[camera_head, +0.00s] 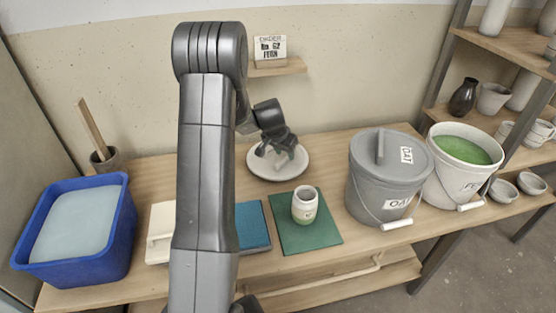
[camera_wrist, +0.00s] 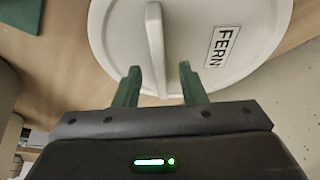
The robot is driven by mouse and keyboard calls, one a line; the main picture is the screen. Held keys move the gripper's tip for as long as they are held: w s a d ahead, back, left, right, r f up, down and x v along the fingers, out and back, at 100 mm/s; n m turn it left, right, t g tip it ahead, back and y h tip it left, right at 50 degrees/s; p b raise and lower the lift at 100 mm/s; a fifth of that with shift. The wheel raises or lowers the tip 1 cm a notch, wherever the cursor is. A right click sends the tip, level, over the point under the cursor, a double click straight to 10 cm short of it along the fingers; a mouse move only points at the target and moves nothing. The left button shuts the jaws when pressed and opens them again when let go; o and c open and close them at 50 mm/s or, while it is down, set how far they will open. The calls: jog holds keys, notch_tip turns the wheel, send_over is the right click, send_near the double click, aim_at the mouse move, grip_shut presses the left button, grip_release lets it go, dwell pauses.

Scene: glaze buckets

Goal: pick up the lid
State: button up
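The round white lid (camera_head: 299,170) lies flat on the wooden table near the wall. It fills much of the wrist view (camera_wrist: 115,35), with a raised bar handle (camera_wrist: 155,45) and a label reading FERN. My gripper (camera_head: 278,150) is over the lid, pointing down. In the wrist view my gripper (camera_wrist: 161,80) is open, its two green fingers apart, with the near end of the handle between them in the picture. I cannot tell whether the fingers touch the lid.
An open bucket of green glaze (camera_head: 448,182) stands right of a grey lidded bucket (camera_head: 370,192). A small jar (camera_head: 305,207) stands on a green mat (camera_head: 321,237) in front of the lid. A blue tub (camera_head: 120,235) is at far left. A sign (camera_head: 270,48) sits on a wall shelf.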

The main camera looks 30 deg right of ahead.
jog(key=shift+w+d+f, duration=0.15)
jog(key=shift+d+f, duration=0.05)
jog(key=shift+f, duration=0.45)
grip_shut()
notch_tip(320, 180, up, 10)
jog(key=p, duration=0.1)
jog(key=shift+r, duration=0.15)
